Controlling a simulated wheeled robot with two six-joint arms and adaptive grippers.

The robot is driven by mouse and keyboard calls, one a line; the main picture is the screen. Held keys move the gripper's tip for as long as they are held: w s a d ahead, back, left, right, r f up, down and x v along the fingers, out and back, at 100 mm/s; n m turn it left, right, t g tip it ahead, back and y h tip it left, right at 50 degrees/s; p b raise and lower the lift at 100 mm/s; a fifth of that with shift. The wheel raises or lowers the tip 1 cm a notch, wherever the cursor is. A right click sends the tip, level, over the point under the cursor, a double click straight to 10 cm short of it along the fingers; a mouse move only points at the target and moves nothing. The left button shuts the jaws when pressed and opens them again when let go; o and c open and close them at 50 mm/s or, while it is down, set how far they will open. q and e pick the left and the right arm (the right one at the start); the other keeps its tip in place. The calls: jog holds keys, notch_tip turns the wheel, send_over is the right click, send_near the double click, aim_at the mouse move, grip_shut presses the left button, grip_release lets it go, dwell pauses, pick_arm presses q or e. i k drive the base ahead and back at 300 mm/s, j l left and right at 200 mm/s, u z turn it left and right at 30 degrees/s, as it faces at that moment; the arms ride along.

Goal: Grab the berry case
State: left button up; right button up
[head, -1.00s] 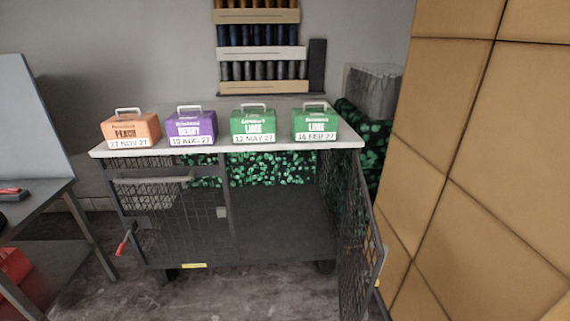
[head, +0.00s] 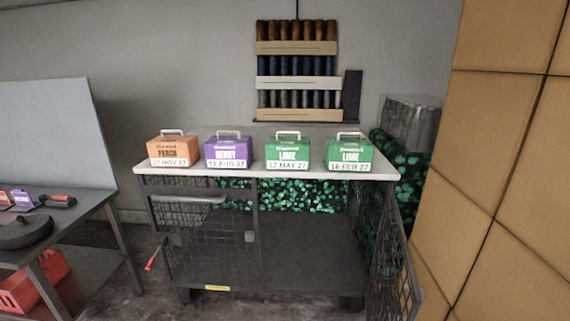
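The berry case (head: 228,152) is a purple box with a white handle, a white "BERRY" label and a date strip. It stands upright on the white top (head: 265,171) of a dark mesh cage cart. An orange peach case (head: 174,151) stands to its left. A green lime case (head: 288,152) stands to its right, with a second green lime case (head: 349,153) beyond that. Neither of my grippers shows in the head view.
The cart's right mesh door (head: 393,265) stands open toward me. A dark table (head: 75,215) with small items is at left, a red crate (head: 35,285) below it. Tan stacked boxes (head: 510,160) block the right side. Floor shows in front of the cart.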

aim_at(236, 151)
jog(key=l+z, duration=0.1)
jog(key=l, duration=0.8)
jog(key=l+z, duration=0.1)
jog(key=l, duration=0.8)
jog(key=i+j, duration=0.15)
jog(key=j, duration=0.2)
jog(key=i+j+z, duration=0.1)
jog(key=j, duration=0.3)
jog(key=i+j, duration=0.2)
jog(key=j, duration=0.2)
jog(key=i+j, duration=0.15)
jog(key=j, duration=0.2)
jog(key=i+j+z, duration=0.1)
jog(key=j, duration=0.3)
jog(key=i+j, duration=0.15)
jog(key=j, duration=0.25)
jog(key=z, duration=0.05)
